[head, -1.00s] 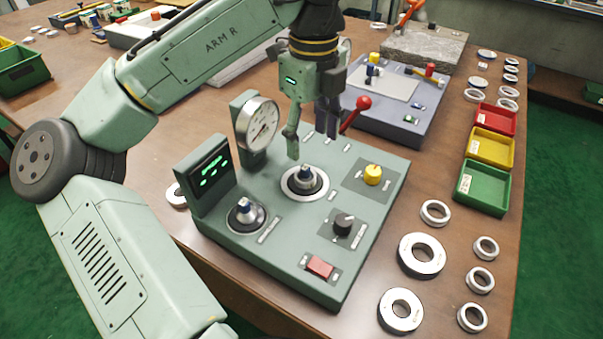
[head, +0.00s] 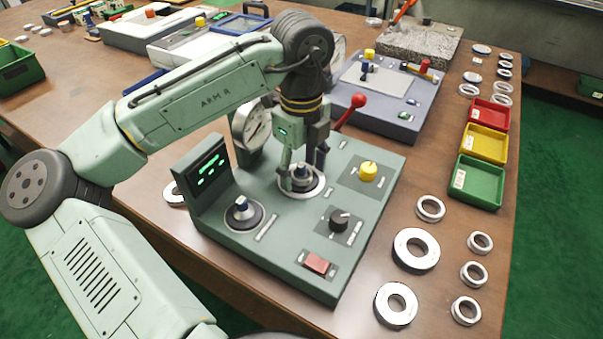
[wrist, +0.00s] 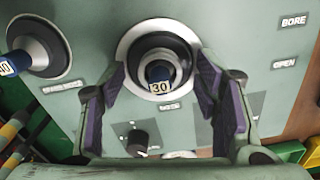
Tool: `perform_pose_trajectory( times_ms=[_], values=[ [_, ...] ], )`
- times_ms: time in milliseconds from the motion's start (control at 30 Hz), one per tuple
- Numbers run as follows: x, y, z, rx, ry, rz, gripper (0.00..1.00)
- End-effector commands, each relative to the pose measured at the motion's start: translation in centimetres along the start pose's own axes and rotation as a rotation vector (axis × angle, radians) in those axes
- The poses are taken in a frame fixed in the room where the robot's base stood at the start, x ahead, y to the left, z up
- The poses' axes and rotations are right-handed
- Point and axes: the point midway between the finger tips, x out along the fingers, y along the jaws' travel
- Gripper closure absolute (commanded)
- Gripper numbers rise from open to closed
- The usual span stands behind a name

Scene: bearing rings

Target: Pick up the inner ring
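In the wrist view the bright ring (wrist: 158,29) surrounds the post, marked 30 (wrist: 160,86). My gripper (head: 303,168) points down over this post. In the wrist view my gripper (wrist: 160,75) has its two purple-padded fingers apart, one on each side of the post, with their tips near the ring's edges. I cannot tell whether they touch it. The fingers hide part of the ring in the head view.
A second post (head: 242,212) stands to the left, beside a display (head: 205,172) and a dial gauge (head: 255,125). A yellow knob (head: 368,171) and black knob (head: 340,218) are to the right. Several loose rings (head: 416,249) and red, yellow and green bins (head: 477,182) lie farther right.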

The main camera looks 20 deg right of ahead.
Motion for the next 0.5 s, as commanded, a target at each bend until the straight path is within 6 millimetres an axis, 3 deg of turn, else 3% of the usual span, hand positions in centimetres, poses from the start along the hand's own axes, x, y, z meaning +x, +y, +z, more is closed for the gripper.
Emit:
perform_pose_trajectory(
  times_ms=[500],
  values=[
    [-0.05, -0.02, 0.00, 0.000, 0.000, 0.000, 0.79]
  ],
)
